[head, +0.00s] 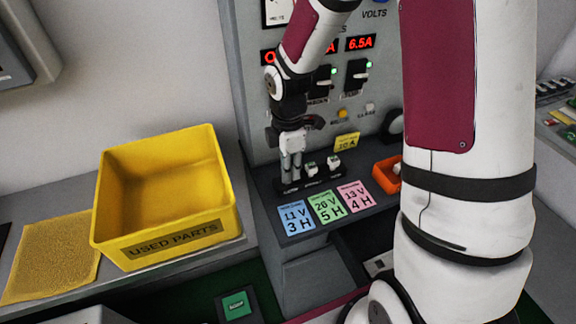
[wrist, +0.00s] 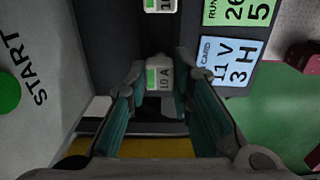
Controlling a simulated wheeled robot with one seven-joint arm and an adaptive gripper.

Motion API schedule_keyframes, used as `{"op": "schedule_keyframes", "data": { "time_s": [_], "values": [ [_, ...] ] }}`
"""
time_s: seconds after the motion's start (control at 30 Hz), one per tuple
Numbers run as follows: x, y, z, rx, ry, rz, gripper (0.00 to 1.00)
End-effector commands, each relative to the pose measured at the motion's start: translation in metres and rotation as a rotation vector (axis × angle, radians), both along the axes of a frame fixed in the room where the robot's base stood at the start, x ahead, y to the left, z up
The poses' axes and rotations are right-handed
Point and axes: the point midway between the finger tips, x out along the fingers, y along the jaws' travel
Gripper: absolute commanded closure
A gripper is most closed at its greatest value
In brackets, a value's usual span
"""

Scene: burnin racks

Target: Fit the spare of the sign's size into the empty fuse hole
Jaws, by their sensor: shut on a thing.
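My gripper (head: 291,170) points down at the left end of a black spares rack (head: 322,181) on the grey ledge. In the wrist view its fingers (wrist: 162,88) are shut on a white fuse (wrist: 164,72) with a green mark, reading 10 A. I cannot tell whether this fuse is still seated in the rack. Two other white fuses stand to its right in the rack, a middle one (head: 311,168) and a right one (head: 333,161). The yellow sign (head: 347,142) above the rack appears to read 10 A. The empty fuse hole is not clearly visible.
Blue (head: 296,217), green (head: 327,206) and pink (head: 356,196) cards lie in front of the rack. An orange tray (head: 381,178) with something white stands right, partly behind my arm. A yellow used parts bin (head: 165,238) and yellow cloth (head: 52,258) are left.

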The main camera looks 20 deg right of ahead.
Motion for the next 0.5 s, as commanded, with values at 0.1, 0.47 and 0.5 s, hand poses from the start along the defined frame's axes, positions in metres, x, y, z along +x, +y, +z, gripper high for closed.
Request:
{"op": "schedule_keyframes", "data": {
  "time_s": [0.1, 0.47, 0.5],
  "values": [
    [-0.0001, 0.0, -0.0024, 0.0, 0.001, 0.001, 0.97],
    [-0.0001, 0.0, -0.0045, 0.0, 0.001, 0.0, 0.97],
    [0.0, 0.0, -0.0045, 0.0, 0.001, 0.0, 0.97]
  ]
}}
